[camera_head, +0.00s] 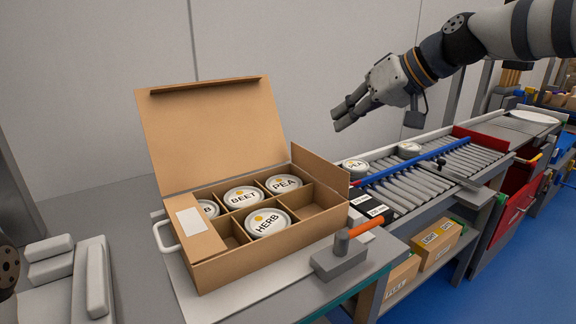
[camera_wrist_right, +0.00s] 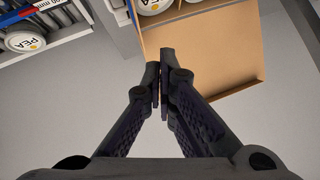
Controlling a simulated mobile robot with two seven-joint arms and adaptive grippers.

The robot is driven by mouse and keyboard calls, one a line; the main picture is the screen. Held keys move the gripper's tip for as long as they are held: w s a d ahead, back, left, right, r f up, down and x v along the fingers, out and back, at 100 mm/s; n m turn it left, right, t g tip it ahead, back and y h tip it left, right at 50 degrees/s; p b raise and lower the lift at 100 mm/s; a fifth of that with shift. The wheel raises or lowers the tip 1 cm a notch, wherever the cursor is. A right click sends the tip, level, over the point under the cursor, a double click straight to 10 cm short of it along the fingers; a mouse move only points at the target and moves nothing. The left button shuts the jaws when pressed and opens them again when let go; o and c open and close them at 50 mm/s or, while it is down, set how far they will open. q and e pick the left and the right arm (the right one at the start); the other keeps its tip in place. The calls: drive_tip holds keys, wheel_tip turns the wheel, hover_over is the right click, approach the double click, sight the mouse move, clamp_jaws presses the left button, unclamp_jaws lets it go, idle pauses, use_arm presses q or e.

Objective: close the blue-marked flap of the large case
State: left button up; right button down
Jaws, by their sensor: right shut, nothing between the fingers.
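The large case (camera_head: 270,251) is an open cardboard box on the bench, with labelled tubs in its dividers. Its large back flap (camera_head: 210,125) stands up and leans back. The right side flap (camera_head: 320,172) stands raised and the left side flap (camera_head: 190,232), with a white label, lies folded inward. I see no blue mark on any flap. My right gripper (camera_head: 340,118) is shut and empty, in the air right of the back flap, touching nothing. The wrist view shows its fingers (camera_wrist_right: 162,75) together, with the back flap (camera_wrist_right: 215,60) beyond them. My left gripper is not seen.
A roller conveyor (camera_head: 430,170) with tubs runs to the right of the case. A grey block with an orange handle (camera_head: 365,227) stands close to the case's front right corner. A white handle (camera_head: 163,240) is at its left. A plain wall stands behind.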

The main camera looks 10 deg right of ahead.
hover_over(317, 167)
drive_tip(key=s, duration=0.3)
wheel_tip(317, 167, down, 5)
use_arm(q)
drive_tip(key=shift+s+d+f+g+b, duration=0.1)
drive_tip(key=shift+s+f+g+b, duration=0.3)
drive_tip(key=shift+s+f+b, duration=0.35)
use_arm(e)
wheel_tip(317, 167, down, 6)
drive_tip(key=w+a, duration=0.1)
drive_tip(key=a, duration=0.1)
drive_tip(key=shift+w+a, duration=0.2)
drive_tip(key=shift+a, duration=0.05)
